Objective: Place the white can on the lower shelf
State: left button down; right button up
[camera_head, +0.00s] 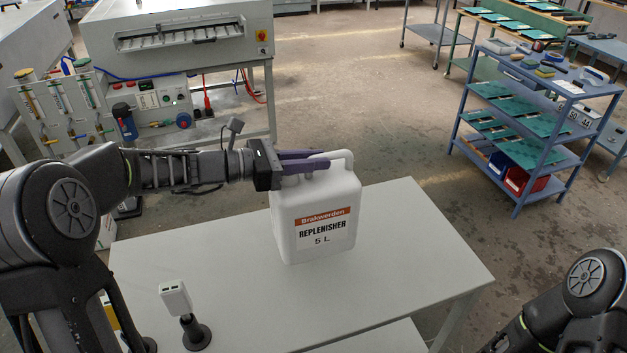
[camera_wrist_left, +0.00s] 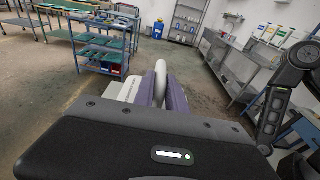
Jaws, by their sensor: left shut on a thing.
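The white can (camera_head: 314,215), labelled "Replenisher 5 L", is upright at the middle of the grey table (camera_head: 420,255). I cannot tell whether its base touches the tabletop. My left gripper (camera_head: 305,162) comes in from the left and is shut on the can's top handle. In the left wrist view the purple fingers (camera_wrist_left: 161,95) lie on both sides of the white handle (camera_wrist_left: 160,75). A lower shelf (camera_head: 375,341) shows partly beneath the table's front edge. My right arm shows at the lower right, but its gripper is out of view.
A small white device on a black stand (camera_head: 178,300) is at the table's front left. A grey machine (camera_head: 180,45) stands behind at the left. A blue shelf cart (camera_head: 535,110) with trays and bins stands at the right. Floor between table and cart is clear.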

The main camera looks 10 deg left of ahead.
pick_arm(q)
notch_tip(320, 180, up, 3)
jog(key=shift+r, duration=0.15)
dwell(0.7)
